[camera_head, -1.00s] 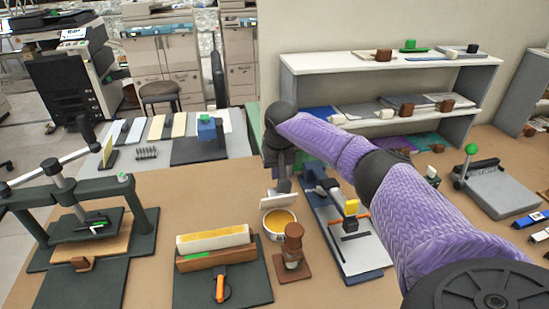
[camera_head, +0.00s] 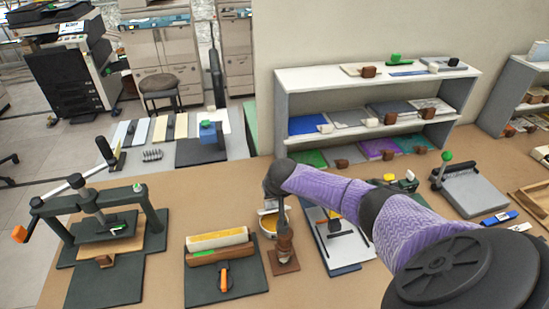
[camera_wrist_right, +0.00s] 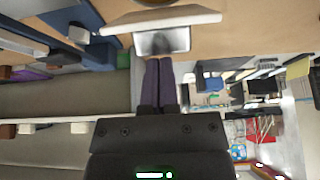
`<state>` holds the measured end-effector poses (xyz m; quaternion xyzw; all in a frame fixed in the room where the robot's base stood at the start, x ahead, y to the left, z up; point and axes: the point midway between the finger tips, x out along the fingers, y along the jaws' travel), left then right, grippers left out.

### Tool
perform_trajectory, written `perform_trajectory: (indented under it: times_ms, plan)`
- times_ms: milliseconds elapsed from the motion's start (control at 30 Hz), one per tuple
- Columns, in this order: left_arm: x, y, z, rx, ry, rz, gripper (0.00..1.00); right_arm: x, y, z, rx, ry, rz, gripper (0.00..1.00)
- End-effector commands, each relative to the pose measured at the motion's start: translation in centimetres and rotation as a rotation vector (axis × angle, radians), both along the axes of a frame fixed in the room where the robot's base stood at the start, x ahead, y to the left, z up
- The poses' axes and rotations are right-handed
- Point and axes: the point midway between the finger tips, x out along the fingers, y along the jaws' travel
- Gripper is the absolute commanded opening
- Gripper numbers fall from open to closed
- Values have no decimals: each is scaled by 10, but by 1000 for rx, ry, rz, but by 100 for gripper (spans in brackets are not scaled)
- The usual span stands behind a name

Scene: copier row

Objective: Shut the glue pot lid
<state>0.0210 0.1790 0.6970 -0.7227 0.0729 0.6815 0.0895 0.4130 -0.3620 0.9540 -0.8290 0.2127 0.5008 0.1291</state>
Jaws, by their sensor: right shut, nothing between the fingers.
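The glue pot (camera_head: 263,231) is a round white pot with yellow glue showing inside, on the table near the middle of the head view. Its pale lid (camera_head: 266,211) stands raised at the pot's far side, so the pot is open. In the wrist view the pale lid (camera_wrist_right: 165,19) appears at the top, with a grey-white tab below it. My right gripper (camera_wrist_right: 160,60) is shut and empty, its fingertips close to that tab; I cannot tell whether they touch. In the head view my right wrist and gripper partly hide the pot and lid. My left gripper is not in view.
A brown stand (camera_head: 284,265) is close in front of the pot. A padded block on a dark board (camera_head: 225,285) and a dark press (camera_head: 100,230) lie left. A blue-edged board (camera_head: 345,250) lies right, under my arm. A white shelf (camera_head: 375,75) stands behind.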

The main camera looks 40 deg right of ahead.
Motion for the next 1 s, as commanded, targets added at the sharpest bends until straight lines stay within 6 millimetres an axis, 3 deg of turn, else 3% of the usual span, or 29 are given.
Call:
perform_trajectory:
  times_ms: [33,133,567,833,1000]
  plan:
    - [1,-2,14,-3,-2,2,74,-4,3,3,4,4,-1,0]
    - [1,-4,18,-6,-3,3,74,-9,5,-3,3,4,-2,0]
    - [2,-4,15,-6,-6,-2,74,-10,5,-9,2,4,-1,0]
    - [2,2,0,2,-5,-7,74,3,-2,-11,1,3,-3,0]
    - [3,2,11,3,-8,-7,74,4,-3,1,1,4,-2,0]
